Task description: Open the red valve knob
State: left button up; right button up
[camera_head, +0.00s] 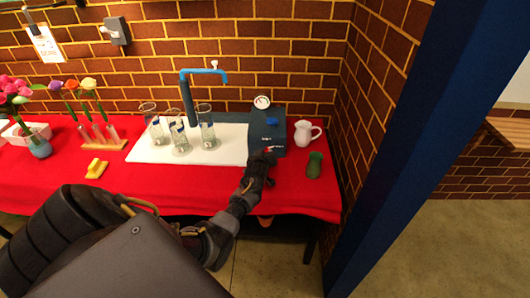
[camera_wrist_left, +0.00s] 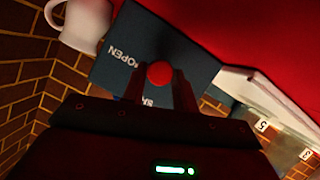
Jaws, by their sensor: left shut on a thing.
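The red valve knob (camera_wrist_left: 160,74) shows in the left wrist view on the face of a dark blue box, between my left gripper's two fingers. The box (camera_wrist_left: 125,50) bears the white word OPEN beside the knob; other lettering is partly hidden by the fingers. In the head view the blue box (camera_head: 267,128) stands at the back right of the table with a round gauge on top. My left gripper (camera_head: 266,156) is at its front, shut on the knob. The knob is mostly hidden there. My right gripper is not in view.
A white pitcher (camera_head: 305,134) and a green vase (camera_head: 314,165) stand right of the box. Several glass vessels (camera_head: 207,128) stand on a white board (camera_head: 228,148) to the left, under a blue tap (camera_head: 188,95). A blue post (camera_head: 400,140) rises at the right.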

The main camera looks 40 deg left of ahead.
pick_arm(q)
jog(key=shift+d+m+g+y+p, duration=0.15)
jog(key=shift+m+g+y+p, duration=0.2)
jog(key=shift+m+g+y, duration=0.6)
jog(key=shift+m+t, duration=0.25)
jog(key=shift+m, duration=0.1)
jog(key=o, duration=1)
jog(key=shift+c, duration=0.2)
jog(key=shift+w, duration=0.1)
jog(key=v, duration=1.1)
